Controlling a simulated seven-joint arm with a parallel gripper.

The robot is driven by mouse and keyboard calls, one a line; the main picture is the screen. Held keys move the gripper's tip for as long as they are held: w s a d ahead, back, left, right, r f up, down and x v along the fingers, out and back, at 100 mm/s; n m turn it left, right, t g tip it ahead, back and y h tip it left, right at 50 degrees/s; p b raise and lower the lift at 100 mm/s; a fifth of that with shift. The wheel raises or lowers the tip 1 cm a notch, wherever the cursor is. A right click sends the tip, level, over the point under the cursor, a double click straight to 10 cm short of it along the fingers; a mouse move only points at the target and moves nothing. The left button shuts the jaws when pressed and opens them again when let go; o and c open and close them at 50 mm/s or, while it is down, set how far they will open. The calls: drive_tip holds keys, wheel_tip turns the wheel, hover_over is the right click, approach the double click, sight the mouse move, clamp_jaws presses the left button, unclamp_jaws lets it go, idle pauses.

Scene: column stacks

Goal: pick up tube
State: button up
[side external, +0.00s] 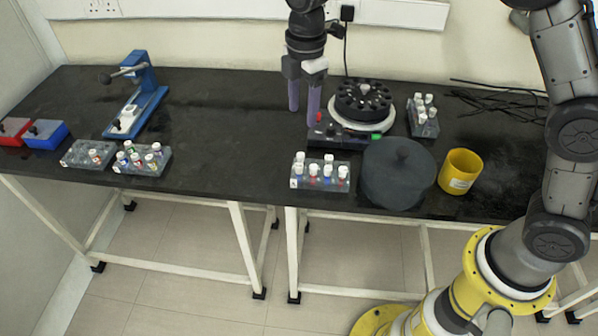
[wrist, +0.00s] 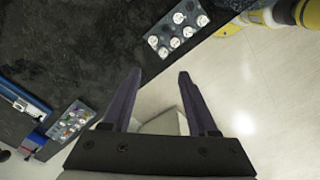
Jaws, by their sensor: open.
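My gripper (side external: 303,97) hangs above the back of the black bench, its two purple fingers apart and nothing between them. In the wrist view my gripper (wrist: 160,78) also shows open and empty. White-capped tubes (side external: 327,170) stand upright in a clear rack (side external: 318,184) at the bench's front edge, in front of my gripper. That rack also shows in the wrist view (wrist: 163,50), ahead of the fingers. More capped tubes stand in two racks (side external: 90,153) (side external: 141,158) at the left and one rack (side external: 424,120) at the right. Which tube is meant, I cannot tell.
A black rotor device (side external: 362,99) stands right of my gripper. A dark round lid (side external: 397,176) and a yellow cup (side external: 459,171) stand at the front right. A blue press (side external: 140,95) stands at the left. Black cables (side external: 500,100) lie back right. The bench's middle (side external: 220,120) is clear.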

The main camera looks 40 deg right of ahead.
hover_over(299, 165)
wheel_tip(299, 165, down, 9)
drive_tip(key=shift+s+d+f, duration=0.1)
drive_tip(key=shift+d, duration=0.05)
drive_tip(key=shift+a+f, duration=0.2)
drive_tip(key=shift+f, duration=2.85)
clamp_jaws()
